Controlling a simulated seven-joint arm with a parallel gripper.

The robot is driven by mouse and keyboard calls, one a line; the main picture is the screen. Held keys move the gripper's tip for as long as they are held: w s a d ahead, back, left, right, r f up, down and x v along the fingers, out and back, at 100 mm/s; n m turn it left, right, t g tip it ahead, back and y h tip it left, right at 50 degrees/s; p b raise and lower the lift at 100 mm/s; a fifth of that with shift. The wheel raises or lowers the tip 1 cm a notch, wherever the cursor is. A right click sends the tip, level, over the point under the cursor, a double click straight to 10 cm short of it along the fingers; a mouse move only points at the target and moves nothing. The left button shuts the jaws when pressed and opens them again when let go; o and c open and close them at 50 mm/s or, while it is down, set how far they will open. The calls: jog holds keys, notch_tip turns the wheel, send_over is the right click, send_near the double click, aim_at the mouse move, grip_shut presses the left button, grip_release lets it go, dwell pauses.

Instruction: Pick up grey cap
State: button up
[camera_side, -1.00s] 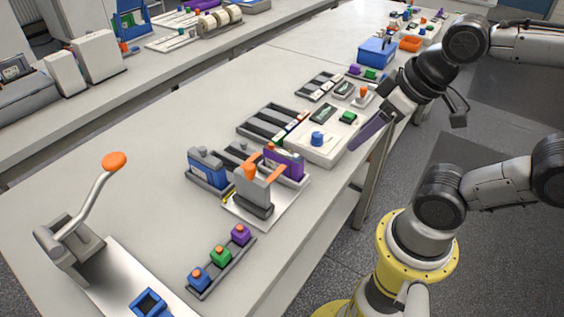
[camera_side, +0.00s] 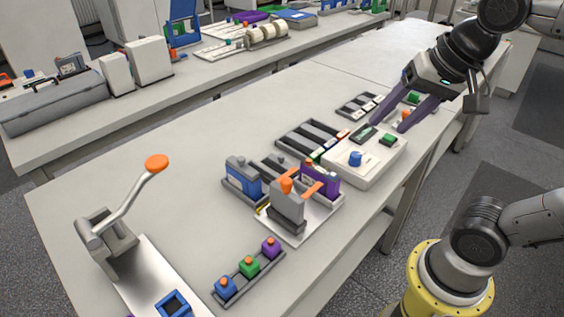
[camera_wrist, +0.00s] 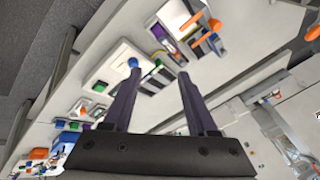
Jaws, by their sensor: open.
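My gripper (camera_side: 389,125) is open and empty, with its two purple fingers spread above the far end of the white cycler box (camera_side: 340,172). In the wrist view the fingers (camera_wrist: 159,77) reach toward the bench with nothing between them. A small grey piece (camera_side: 281,160) shows in the rack behind the grey orange-topped clamp (camera_side: 287,207), and the blue module (camera_side: 242,180) has a grey top. Both are well to the left of my gripper. The blue knob (camera_side: 355,159) is on the cycler box.
A purple module (camera_side: 320,178) stands beside the clamp. A slotted dark tray (camera_side: 312,138) lies behind the cycler box. A strip of blue, green and purple blocks (camera_side: 249,268) and a lever press (camera_side: 106,243) stand nearer. The bench's left middle is clear.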

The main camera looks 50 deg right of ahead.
jog(key=w+r+m+g, duration=0.1)
jog(key=w+r+m, duration=0.2)
jog(key=w+m, duration=0.55)
jog(key=m+g, duration=0.3)
jog(key=g, duration=0.1)
send_over(281, 156)
jog(key=f, duration=1.8)
jog(key=shift+d+f, duration=0.35)
jog(key=shift+f, duration=0.05)
jog(key=shift+a+f, duration=0.15)
jog(key=shift+f, duration=1.5)
jog(key=shift+a+f, duration=0.15)
jog(key=shift+f, duration=1.45)
grip_shut()
